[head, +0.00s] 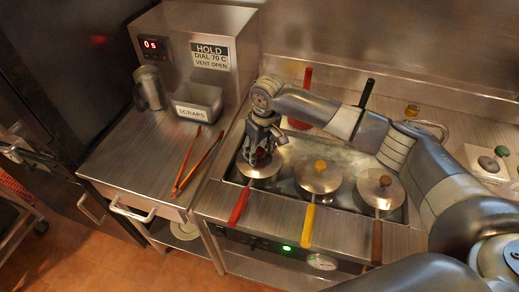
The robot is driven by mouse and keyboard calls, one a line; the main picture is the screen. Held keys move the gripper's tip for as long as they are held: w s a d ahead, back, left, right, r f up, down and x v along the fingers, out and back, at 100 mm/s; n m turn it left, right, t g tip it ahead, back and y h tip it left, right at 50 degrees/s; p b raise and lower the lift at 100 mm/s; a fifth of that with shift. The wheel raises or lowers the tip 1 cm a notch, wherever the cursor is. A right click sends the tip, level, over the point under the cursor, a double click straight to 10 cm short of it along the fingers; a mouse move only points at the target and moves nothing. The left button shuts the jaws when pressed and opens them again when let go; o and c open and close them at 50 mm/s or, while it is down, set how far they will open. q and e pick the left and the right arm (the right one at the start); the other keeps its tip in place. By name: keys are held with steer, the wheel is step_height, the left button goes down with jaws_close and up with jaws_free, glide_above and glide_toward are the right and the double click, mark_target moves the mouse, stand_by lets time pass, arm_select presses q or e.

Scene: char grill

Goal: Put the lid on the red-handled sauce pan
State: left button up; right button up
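The red-handled sauce pan (239,207) is at the left of the front row in the steel well, its handle pointing toward me. A round metal lid (258,171) shows at its top, below my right gripper (263,152). A small reddish patch, perhaps the lid's knob, shows between the fingers. The gripper points down and hides much of the lid. I cannot tell whether the fingers are closed on the knob, or whether the lid is fully seated. My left gripper is out of view.
A yellow-handled pan (308,225) and a brown-handled pan (377,240) stand to the right, both lidded. Red and black handles (367,93) rise behind. Red tongs (188,164) lie on the left counter, near the scraps bin (197,101) and a metal jug (150,87).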

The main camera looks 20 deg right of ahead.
steer(key=shift+r, duration=0.15)
step_height(320, 180, up, 19)
steer(key=s+p, duration=0.1)
steer(key=p, duration=0.7)
steer(key=shift+s+d+f, duration=0.2)
steer(key=shift+d, duration=0.05)
stand_by(0.4)
